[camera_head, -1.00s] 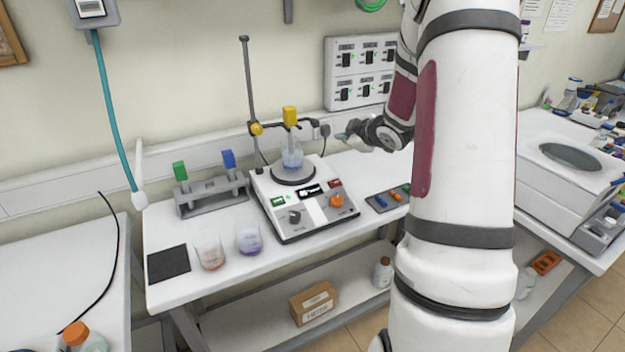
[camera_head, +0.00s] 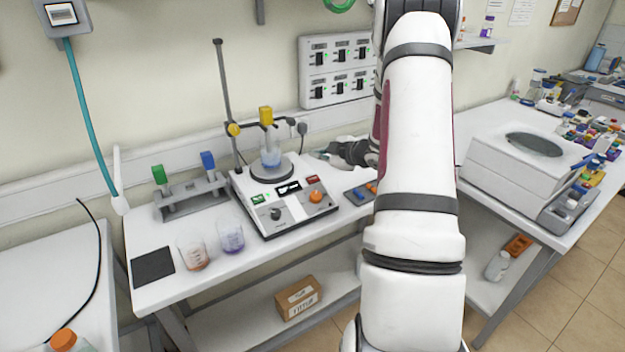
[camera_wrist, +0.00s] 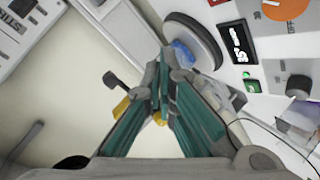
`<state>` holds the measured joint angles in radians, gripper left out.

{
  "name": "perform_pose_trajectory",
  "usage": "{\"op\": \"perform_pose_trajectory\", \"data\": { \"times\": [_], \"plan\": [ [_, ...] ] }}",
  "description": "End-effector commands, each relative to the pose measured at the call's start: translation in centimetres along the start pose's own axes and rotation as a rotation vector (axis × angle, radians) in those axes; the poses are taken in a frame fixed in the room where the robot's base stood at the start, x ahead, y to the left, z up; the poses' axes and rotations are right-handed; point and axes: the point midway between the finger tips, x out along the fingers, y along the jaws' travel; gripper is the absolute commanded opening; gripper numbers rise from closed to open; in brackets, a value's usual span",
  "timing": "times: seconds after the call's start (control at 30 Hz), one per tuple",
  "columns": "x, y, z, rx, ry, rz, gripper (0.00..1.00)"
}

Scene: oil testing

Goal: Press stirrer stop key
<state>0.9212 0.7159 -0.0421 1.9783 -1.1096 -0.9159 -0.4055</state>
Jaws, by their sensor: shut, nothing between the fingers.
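The stirrer (camera_head: 290,222) is a white unit on the bench, with a beaker of bluish liquid (camera_head: 271,158) on its round plate. Its sloped front has a red key (camera_head: 313,179), a green key (camera_head: 257,199), a dark display (camera_head: 288,188) and an orange knob (camera_head: 316,197). Key labels are too small to read. My gripper (camera_head: 320,155) is shut and empty, above and behind the panel's right side. In the wrist view, the teal fingertips (camera_wrist: 160,116) meet; the green key (camera_wrist: 251,86) and display (camera_wrist: 238,45) are to their right, and the red key (camera_wrist: 218,2) is cut by the top edge.
A metal stand (camera_head: 226,100) with a yellow-topped probe (camera_head: 266,117) rises behind the stirrer. A small tray (camera_head: 356,194) lies right of it. A rack (camera_head: 190,200) and two beakers (camera_head: 231,238) stand left. A wall switch panel (camera_head: 337,68) is behind.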

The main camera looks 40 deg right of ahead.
Motion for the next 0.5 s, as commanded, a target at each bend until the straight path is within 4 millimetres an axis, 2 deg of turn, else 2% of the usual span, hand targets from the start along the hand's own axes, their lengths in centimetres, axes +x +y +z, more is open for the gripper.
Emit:
{"op": "perform_pose_trajectory", "data": {
  "times": [0.5],
  "plan": [
    [4.1, -2.9, 2.8, 0.002, -0.001, -0.001, 0.0]
  ]
}}
